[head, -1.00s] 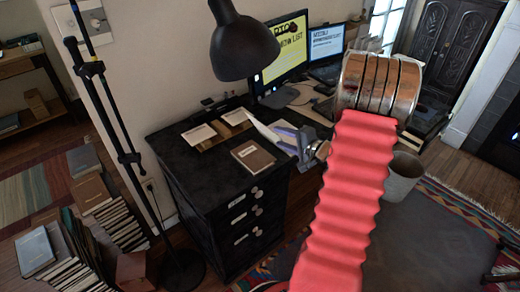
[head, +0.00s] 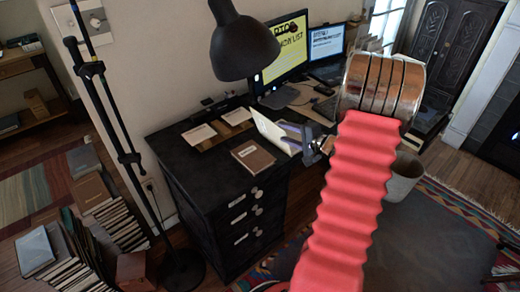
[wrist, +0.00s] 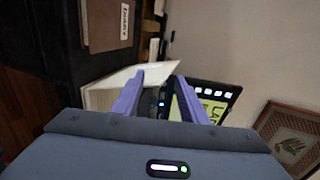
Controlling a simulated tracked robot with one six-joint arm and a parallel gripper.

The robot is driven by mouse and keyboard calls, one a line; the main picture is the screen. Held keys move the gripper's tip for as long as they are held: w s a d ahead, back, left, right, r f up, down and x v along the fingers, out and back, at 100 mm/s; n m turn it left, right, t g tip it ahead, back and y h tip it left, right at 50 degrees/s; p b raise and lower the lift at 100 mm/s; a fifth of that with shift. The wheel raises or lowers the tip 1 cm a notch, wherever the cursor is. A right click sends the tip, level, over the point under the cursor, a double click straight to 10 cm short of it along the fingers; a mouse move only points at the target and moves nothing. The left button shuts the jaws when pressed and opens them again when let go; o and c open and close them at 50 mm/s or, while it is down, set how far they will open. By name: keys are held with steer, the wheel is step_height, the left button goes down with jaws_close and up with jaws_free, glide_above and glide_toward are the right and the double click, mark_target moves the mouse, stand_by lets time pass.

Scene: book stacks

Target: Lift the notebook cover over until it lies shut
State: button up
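The notebook (head: 270,128) stands partly open on the dark desk, with a pale, cream-coloured face raised at a tilt. It also shows in the wrist view (wrist: 100,96) as a pale sheet reaching behind the fingers. My gripper (head: 292,135) is at the notebook's right side, close to the raised face. In the wrist view my gripper (wrist: 157,85) has two purple fingers set apart, with a gap between them. I cannot tell whether a finger touches the cover. The notebook's lower part is partly hidden by my gripper.
A brown diary (head: 253,157) lies left of the notebook; it shows in the wrist view (wrist: 108,24). Cards on a holder (head: 217,128) lie behind it. A black lamp (head: 243,45) hangs above the desk (head: 190,165). The monitor (head: 283,50) stands behind.

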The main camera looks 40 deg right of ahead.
steer(key=shift+d+r, duration=0.25)
steer(key=shift+d, duration=0.6)
steer(key=shift+d+r, duration=0.25)
steer(key=shift+d, duration=0.6)
steer(key=shift+d, duration=0.1)
steer(key=shift+w+d+r, duration=0.1)
steer(key=shift+d, duration=1.75)
